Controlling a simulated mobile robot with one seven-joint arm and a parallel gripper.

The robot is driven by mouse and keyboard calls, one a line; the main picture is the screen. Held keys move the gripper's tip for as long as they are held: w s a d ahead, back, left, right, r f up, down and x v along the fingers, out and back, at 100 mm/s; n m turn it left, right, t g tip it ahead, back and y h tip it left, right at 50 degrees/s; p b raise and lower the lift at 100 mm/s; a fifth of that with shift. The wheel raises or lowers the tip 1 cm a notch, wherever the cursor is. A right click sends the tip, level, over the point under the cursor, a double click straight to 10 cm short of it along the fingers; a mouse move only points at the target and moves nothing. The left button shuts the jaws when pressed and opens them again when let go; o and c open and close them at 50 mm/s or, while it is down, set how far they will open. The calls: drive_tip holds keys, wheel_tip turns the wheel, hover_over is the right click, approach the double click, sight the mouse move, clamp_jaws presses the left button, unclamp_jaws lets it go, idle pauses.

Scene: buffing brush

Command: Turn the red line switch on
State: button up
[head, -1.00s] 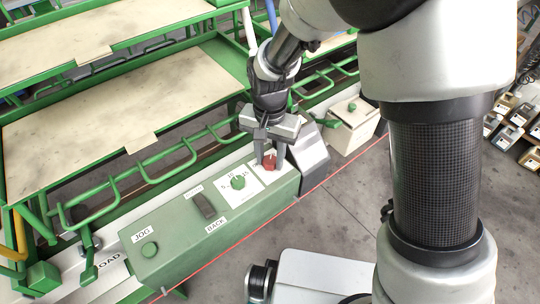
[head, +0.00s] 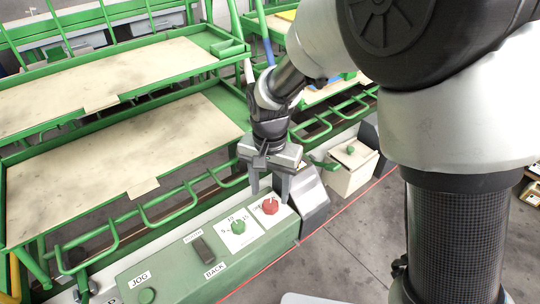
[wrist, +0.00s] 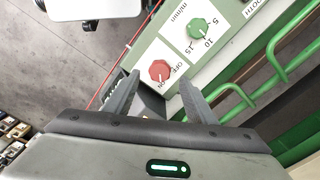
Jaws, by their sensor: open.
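The red line switch (head: 270,206) is a round red knob on a white plate at the right end of the green control panel (head: 170,262). In the wrist view the red knob (wrist: 159,71) shows in front of and between the fingers, with OFF and ON lettering beside it. Which label it points to is hard to tell. My gripper (head: 269,195) is open and empty, just above and behind the knob, apart from it. The gripper's fingers also show in the wrist view (wrist: 160,80).
A green dial (head: 238,227) on a numbered plate and a dark rocker switch (head: 203,250) sit left of the red knob. A grey box (head: 309,197) stands close to its right.

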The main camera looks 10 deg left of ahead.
sight(270, 204)
wheel_tip(270, 204, up, 12)
drive_tip(key=p, duration=0.2)
drive_tip(key=shift+r, duration=0.25)
drive_tip(key=shift+d, duration=0.1)
drive_tip(key=s+d+r+t, duration=0.2)
drive_tip(key=d+r, duration=0.5)
drive_tip(key=d, duration=0.4)
drive_tip(key=s+d+r+n+t, duration=0.2)
drive_tip(key=s+d+r+t, duration=0.15)
drive_tip(key=s+d, duration=0.8)
wheel_tip(270, 204, up, 14)
drive_tip(key=w+d+p, duration=0.1)
drive_tip(key=w+p, duration=0.1)
drive_tip(key=p, duration=1.2)
drive_tip(key=shift+d+f, duration=0.15)
